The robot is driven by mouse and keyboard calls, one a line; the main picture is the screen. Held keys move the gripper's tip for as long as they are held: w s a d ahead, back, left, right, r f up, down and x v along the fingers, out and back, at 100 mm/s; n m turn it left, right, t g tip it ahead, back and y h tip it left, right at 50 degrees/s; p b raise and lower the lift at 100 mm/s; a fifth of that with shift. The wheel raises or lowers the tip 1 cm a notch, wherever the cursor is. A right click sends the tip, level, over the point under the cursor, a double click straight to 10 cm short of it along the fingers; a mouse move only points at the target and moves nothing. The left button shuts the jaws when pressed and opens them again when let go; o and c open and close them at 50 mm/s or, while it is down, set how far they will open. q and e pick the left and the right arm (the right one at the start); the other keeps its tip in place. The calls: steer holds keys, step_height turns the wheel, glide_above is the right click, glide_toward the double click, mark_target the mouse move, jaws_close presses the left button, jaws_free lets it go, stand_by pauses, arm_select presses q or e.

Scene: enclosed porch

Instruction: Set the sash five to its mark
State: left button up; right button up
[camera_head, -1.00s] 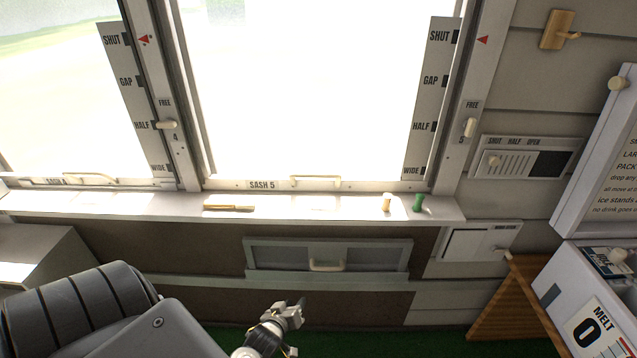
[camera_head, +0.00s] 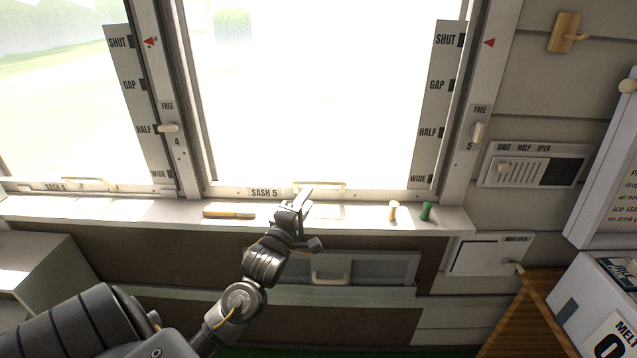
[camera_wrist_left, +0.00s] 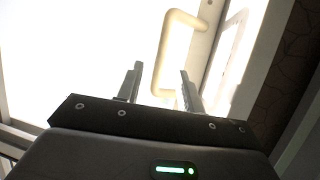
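Sash five is the large bright window; its label (camera_head: 264,193) and pale bar handle (camera_head: 320,186) sit on its bottom rail, low against the sill. Its scale strip (camera_head: 434,108) reads SHUT, GAP, HALF, WIDE from top to bottom. A red triangle (camera_head: 489,43) on the right jamb stands level with SHUT. The number 5 lever (camera_head: 478,132) is under the word FREE. My left gripper (camera_head: 304,197) is open over the sill, just below the handle. In the left wrist view the handle (camera_wrist_left: 171,45) shows beyond the open fingers (camera_wrist_left: 161,78); nothing is visibly held. My right gripper is out of view.
The sill (camera_head: 350,215) bears a yellow stick (camera_head: 229,213), a cream peg (camera_head: 393,210) and a green peg (camera_head: 426,211). A drawer with a handle (camera_head: 331,277) lies below. Sash four's handle (camera_head: 90,184) is at left. A slotted vent (camera_head: 534,168) is at right.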

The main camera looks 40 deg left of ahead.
mark_target(318, 184)
arm_select(q)
steer(key=x, duration=0.8)
steer(key=shift+w+p, duration=0.15)
steer(key=shift+p, duration=0.2)
jaws_close()
